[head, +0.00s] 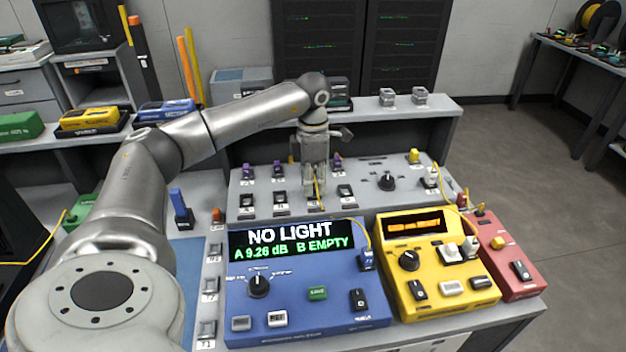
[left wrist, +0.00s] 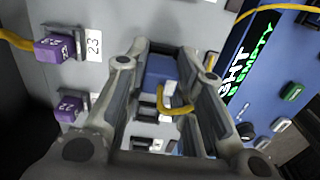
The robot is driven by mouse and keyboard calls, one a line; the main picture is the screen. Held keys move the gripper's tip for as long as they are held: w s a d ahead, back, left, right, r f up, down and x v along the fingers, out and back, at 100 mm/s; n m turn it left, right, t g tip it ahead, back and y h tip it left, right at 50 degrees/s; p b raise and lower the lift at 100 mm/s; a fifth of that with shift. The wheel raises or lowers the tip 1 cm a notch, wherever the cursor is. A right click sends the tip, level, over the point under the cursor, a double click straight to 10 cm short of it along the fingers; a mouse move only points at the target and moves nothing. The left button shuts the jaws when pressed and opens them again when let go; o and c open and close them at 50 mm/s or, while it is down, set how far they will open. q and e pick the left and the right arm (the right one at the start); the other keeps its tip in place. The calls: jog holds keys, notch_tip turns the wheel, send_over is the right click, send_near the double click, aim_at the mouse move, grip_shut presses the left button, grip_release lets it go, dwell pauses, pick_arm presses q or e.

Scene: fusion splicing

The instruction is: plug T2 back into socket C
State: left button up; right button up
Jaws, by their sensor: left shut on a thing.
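My left gripper (head: 316,182) points down over the grey sloped panel (head: 262,187), behind the blue meter. In the left wrist view, its fingers (left wrist: 172,95) are shut on a blue plug (left wrist: 160,72) with a yellow cable (left wrist: 172,105). The fingers hide part of the plug, and I cannot read its label or tell whether it is seated. Dark sockets (head: 280,200) in a row flank the gripper. I cannot read which one is C. My right gripper is not in view.
Purple plugs (head: 248,171) sit in the panel's back row. The blue meter (head: 305,300) reads NO LIGHT, with B EMPTY, and has a blue plug (head: 367,260) at its right. A yellow device (head: 455,291) and a red device (head: 497,243) stand beside it.

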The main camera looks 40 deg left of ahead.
pick_arm(q)
jog(key=shift+f, duration=0.25)
jog(key=o, duration=1.1)
notch_tip(320, 180, up, 12)
jog(key=shift+r, duration=0.1)
